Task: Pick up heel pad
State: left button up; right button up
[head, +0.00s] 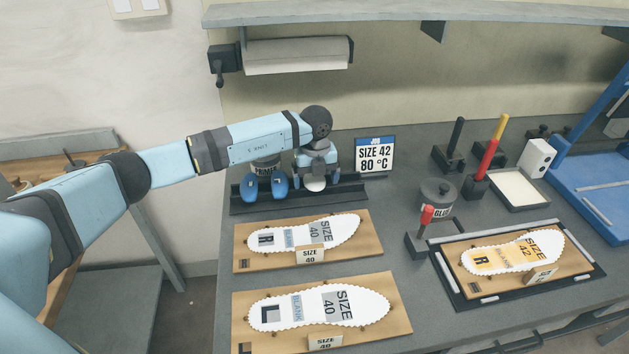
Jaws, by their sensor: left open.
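My left gripper (315,178) is open and points down over the black rack (345,193) at the back left of the bench. A small white rounded piece (315,185), which looks like a heel pad, shows right at its fingertips. I cannot tell whether the fingers touch it. Two blue rounded pieces (279,185) stand on the rack just left of the gripper, in front of a dark labelled container (265,165). My left forearm and wrist hide part of that area. My right gripper is not in view.
A sign (375,155) reading "SIZE 42, 80 °C" stands right of the gripper. Two wooden boards (380,259) hold white size 40 insoles in front. A dark tray (452,290) with a size 42 insole, a glue pot (437,197) and a blue press (600,170) stand right.

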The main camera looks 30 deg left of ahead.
aim_at(316, 183)
pick_arm(q)
jog(key=shift+f, duration=0.15)
jog(key=c, duration=1)
notch_tip(316, 183, up, 20)
